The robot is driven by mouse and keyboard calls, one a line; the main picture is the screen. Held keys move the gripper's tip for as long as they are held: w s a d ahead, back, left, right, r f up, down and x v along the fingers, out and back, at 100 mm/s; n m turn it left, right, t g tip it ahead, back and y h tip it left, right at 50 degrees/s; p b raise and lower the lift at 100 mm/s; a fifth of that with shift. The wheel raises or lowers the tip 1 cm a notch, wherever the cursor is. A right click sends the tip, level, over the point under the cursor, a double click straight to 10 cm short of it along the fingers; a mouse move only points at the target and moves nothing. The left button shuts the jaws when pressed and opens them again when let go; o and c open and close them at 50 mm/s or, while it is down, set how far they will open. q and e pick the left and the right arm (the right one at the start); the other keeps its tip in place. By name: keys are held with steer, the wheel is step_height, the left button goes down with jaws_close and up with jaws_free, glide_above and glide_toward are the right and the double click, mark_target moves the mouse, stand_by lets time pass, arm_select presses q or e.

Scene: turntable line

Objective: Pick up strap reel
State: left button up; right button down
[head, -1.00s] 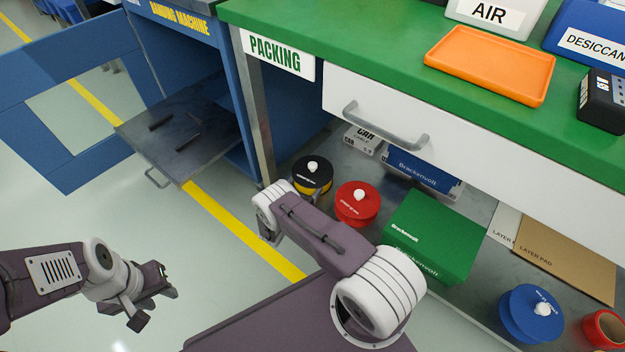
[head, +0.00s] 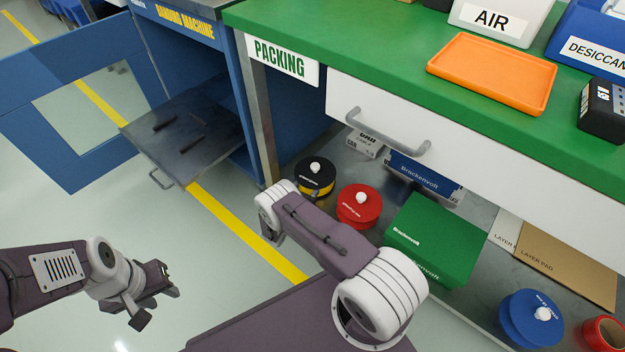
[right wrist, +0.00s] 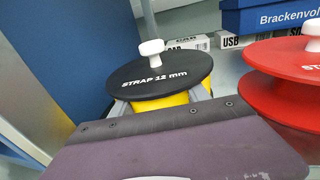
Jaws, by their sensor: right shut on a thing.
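The strap reel (head: 315,178) with a black top, yellow core and white knob stands at the left end of the shelf under the packing bench. In the right wrist view this reel (right wrist: 160,72) reads "STRAP 12 mm" and stands upright. My right gripper (right wrist: 160,100) is shut on its yellow core, a finger on each side below the black top. In the head view my right arm hides most of that gripper. My left gripper (head: 160,290) hangs over the floor at lower left, away from the reel; its jaw gap is unclear.
A red reel (head: 359,205) stands close to the right of it, also labelled as strap. A green box (head: 435,238), a blue reel (head: 530,318) and layer pads (head: 565,265) lie further right. The bench drawer (head: 460,130) overhangs the shelf. A bench leg (head: 262,125) is close on the left.

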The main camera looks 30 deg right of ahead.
mark_target(313, 170)
step_height(313, 170, up, 4)
steer(key=p, duration=0.2)
steer(key=shift+p, duration=0.35)
steer(key=shift+s+d+r+p, duration=1.05)
steer(key=shift+s+p, duration=0.45)
steer(key=shift+s, duration=0.15)
steer(key=shift+s+d+r+p, duration=1.05)
steer(key=shift+s+p, duration=0.5)
steer(key=shift+s, duration=0.05)
steer(key=shift+s+d+r+p, duration=1.05)
steer(key=shift+s+p, duration=0.45)
steer(key=shift+s, duration=0.15)
steer(key=shift+a, duration=0.1)
